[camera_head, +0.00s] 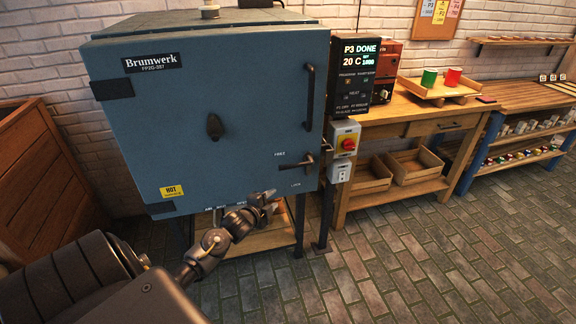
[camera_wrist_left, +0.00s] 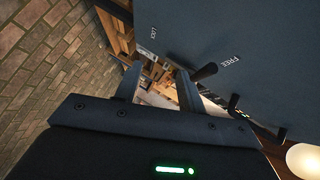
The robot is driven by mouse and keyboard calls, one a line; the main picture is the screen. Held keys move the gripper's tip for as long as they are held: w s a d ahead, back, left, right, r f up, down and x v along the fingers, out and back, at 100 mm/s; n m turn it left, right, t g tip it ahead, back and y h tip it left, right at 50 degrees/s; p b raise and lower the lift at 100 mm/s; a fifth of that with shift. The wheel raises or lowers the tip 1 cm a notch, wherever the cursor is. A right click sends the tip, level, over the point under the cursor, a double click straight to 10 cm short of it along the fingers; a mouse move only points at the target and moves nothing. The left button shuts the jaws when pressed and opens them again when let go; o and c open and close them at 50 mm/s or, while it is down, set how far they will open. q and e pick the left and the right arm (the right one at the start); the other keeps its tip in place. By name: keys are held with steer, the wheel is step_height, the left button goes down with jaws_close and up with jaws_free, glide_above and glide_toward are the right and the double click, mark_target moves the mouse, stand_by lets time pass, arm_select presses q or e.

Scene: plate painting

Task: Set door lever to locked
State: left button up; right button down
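The blue kiln door (camera_head: 250,110) is shut. Its black door lever (camera_head: 295,164) sits at the door's lower right and points left, its end just under the word FREE. The word LOCK (camera_head: 295,184) is below it. My left gripper (camera_head: 272,199) is just below and left of the lever, apart from it. In the left wrist view the fingers (camera_wrist_left: 158,88) are spread with nothing between them. The lever (camera_wrist_left: 205,72) shows just beyond the right finger, with FREE (camera_wrist_left: 230,62) and LOCK (camera_wrist_left: 153,30) on the door. My right gripper is not in view.
A vertical door handle (camera_head: 309,97) stands out above the lever. A red-knobbed switch box (camera_head: 345,139) and a control panel (camera_head: 362,78) reading P3 DONE, 20 C are to the right. A wooden bench (camera_head: 420,116) with a tray and cups stands further right. The brick floor in front is clear.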

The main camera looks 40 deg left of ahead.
arm_select(q)
steer(key=m+t, duration=0.2)
glide_toward(286, 168)
steer(key=w, duration=0.3)
steer(key=w+a+f, duration=0.1)
steer(key=w, duration=0.3)
steer(key=w+a, duration=0.1)
steer(key=w, duration=0.3)
steer(key=shift+w+f+p, duration=0.1)
steer(key=shift+f+p, duration=0.05)
steer(key=shift+p, duration=0.25)
steer(key=shift+c, duration=0.4)
jaws_close()
